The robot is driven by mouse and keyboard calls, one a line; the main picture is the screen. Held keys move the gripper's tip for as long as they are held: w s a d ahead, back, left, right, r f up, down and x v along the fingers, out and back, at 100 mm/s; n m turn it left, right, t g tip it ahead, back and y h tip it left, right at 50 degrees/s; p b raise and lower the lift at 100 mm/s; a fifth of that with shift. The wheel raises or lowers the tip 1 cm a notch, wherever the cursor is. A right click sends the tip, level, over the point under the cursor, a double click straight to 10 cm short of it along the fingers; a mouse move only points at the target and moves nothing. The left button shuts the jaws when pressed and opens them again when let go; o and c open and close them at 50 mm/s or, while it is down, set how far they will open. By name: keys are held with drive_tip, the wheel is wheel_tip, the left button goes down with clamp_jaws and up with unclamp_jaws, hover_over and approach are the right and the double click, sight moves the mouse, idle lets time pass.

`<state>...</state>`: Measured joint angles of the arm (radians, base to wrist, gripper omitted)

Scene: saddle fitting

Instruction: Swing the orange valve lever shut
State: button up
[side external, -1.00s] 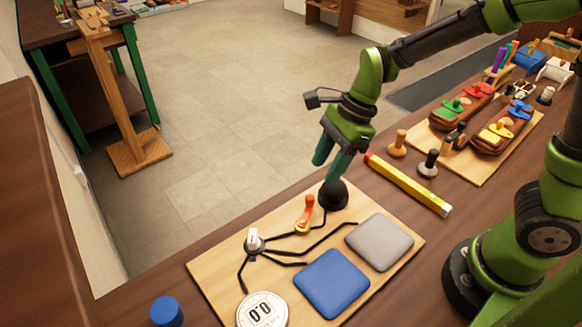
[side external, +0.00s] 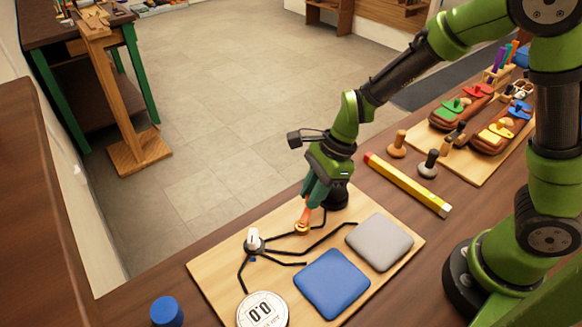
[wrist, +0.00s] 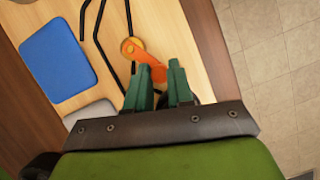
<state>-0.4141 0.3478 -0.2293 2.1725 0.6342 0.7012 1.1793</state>
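The orange valve lever (side external: 303,223) stands on the wooden board (side external: 215,272), next to black tubing. In the wrist view the lever (wrist: 143,53) runs from its round yellow-orange pivot (wrist: 131,47) toward my fingers. My gripper (side external: 308,203) is down at the lever. In the wrist view its two green fingers (wrist: 159,68) stand apart, with the lever's free end at or between their tips. I cannot tell whether either finger touches it. In the side view the fingers partly hide the lever's upper end.
The board also carries a white-knobbed valve (side external: 254,241), a round gauge (side external: 262,310), a blue pad (side external: 332,283), a grey pad (side external: 379,241) and a black round part (side external: 335,196) close behind my gripper. A yellow bar (side external: 407,184) lies to the right. A blue cylinder (side external: 166,311) stands front left.

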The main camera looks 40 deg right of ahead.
sight(288, 214)
clamp_jaws()
drive_tip(key=shift+w+a+n+g, duration=0.3)
drive_tip(key=shift+w+n+g, duration=0.2)
drive_tip(key=shift+n, duration=0.7)
drive_tip(key=n, duration=0.1)
drive_tip(key=w+a+n+g, duration=0.1)
drive_tip(key=n, duration=0.1)
drive_tip(key=shift+a+n, duration=0.1)
drive_tip(key=shift+n, duration=0.2)
drive_tip(key=n, duration=0.1)
drive_tip(key=a+n+g, duration=0.1)
drive_tip(key=n, duration=0.1)
drive_tip(key=shift+w+a+g, duration=0.15)
drive_tip(key=shift+w+g, duration=0.15)
drive_tip(key=shift+w, duration=0.1)
drive_tip(key=shift+w+a+n+g+h, duration=0.1)
drive_tip(key=shift+a+n+g+h, duration=0.15)
drive_tip(key=shift+n, duration=0.5)
drive_tip(key=shift+a+n+g+h, duration=0.15)
drive_tip(key=shift+a+n+h, duration=0.2)
drive_tip(key=shift+n, duration=0.4)
drive_tip(key=shift+a, duration=0.1)
drive_tip(key=o, duration=0.5)
unclamp_jaws()
